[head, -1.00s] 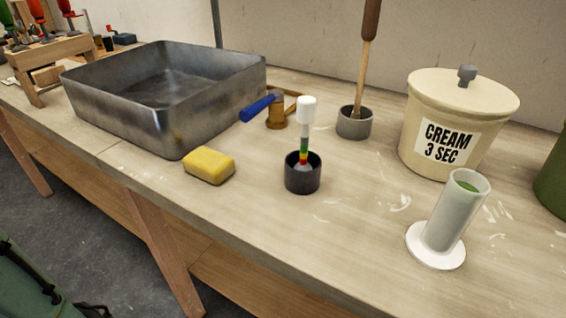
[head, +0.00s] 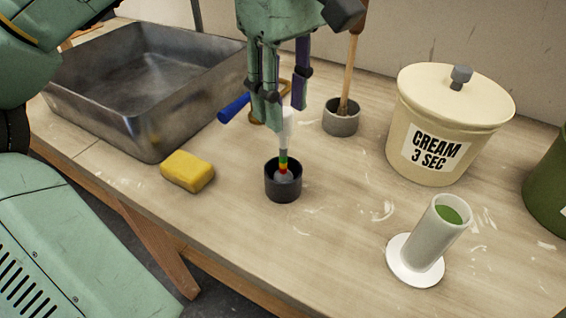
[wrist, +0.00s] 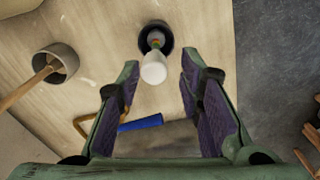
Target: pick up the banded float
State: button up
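The banded float (head: 284,158) stands upright in a small dark cup (head: 283,188) on the bench. It has a white top, a stem with green, yellow and red bands, and a grey bulb low in the cup. In the wrist view, its white top (wrist: 154,68) shows just beyond the fingertips, between their lines. My gripper (head: 284,100) is open, pointing down above and around the height of the float's top. In the wrist view, my gripper (wrist: 158,72) has its two fingers wide apart with nothing between the pads.
A metal tray (head: 150,125) and yellow sponge (head: 187,171) lie to the left. A blue-handled tool (head: 233,108) and a grey pot (head: 341,120) with a wooden-handled tool are behind. A cream crock (head: 440,110) and a white cylinder (head: 432,240) with green liquid stand right.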

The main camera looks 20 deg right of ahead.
notch_tip(320, 180, down, 4)
jog(key=shift+r, duration=0.15)
send_over(283, 174)
jog(key=shift+w+d+f, duration=0.1)
jog(key=shift+w+f, duration=0.05)
jog(key=shift+f, duration=1.2)
jog(key=shift+w+d+f, duration=0.1)
jog(key=shift+f, duration=1.25)
jog(key=shift+c, duration=0.2)
grip_shut()
